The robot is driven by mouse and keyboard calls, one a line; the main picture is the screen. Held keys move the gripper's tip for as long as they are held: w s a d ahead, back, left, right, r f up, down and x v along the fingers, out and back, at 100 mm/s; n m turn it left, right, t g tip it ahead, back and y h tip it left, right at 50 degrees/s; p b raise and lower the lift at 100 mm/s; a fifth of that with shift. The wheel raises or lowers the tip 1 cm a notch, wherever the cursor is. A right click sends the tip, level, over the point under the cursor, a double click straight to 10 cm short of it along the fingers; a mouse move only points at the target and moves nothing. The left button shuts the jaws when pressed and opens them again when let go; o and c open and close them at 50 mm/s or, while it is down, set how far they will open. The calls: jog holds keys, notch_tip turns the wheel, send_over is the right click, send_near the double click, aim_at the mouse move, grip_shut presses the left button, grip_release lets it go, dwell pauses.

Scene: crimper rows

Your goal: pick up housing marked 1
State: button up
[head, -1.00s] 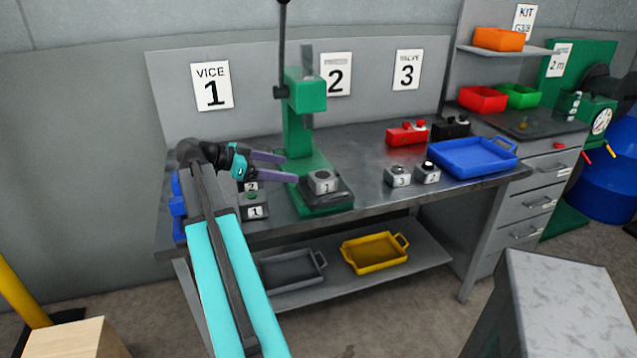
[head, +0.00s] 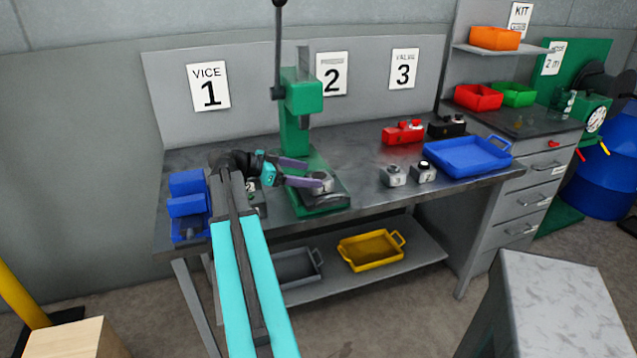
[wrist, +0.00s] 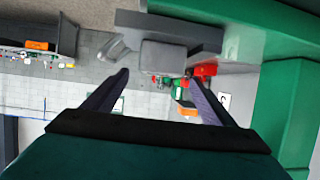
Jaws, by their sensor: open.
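The housing marked 1 (head: 322,178) is a small grey block on the dark bed of the green press (head: 297,105). Its label is covered by a finger now; it showed a 1 earlier. My gripper (head: 312,174) is open, its two purple fingers reaching in from the left at the housing. In the wrist view a grey block (wrist: 163,56), likely this housing, appears beyond the fingertips and between them in the picture. My gripper (wrist: 158,80) holds nothing there. I cannot tell whether a finger touches the housing.
Two similar grey blocks (head: 393,176) (head: 424,171) stand to the right on the bench (head: 350,150). The blue vice (head: 188,205) is left of my arm. The press column stands close behind my fingers.

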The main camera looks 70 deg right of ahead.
aim_at(319, 176)
dwell(0.3)
jog(key=shift+p+x, duration=1.05)
jog(key=shift+x, duration=1.6)
jog(key=shift+a, duration=0.1)
jog(key=shift+r, duration=0.1)
jog(key=c, duration=1.7)
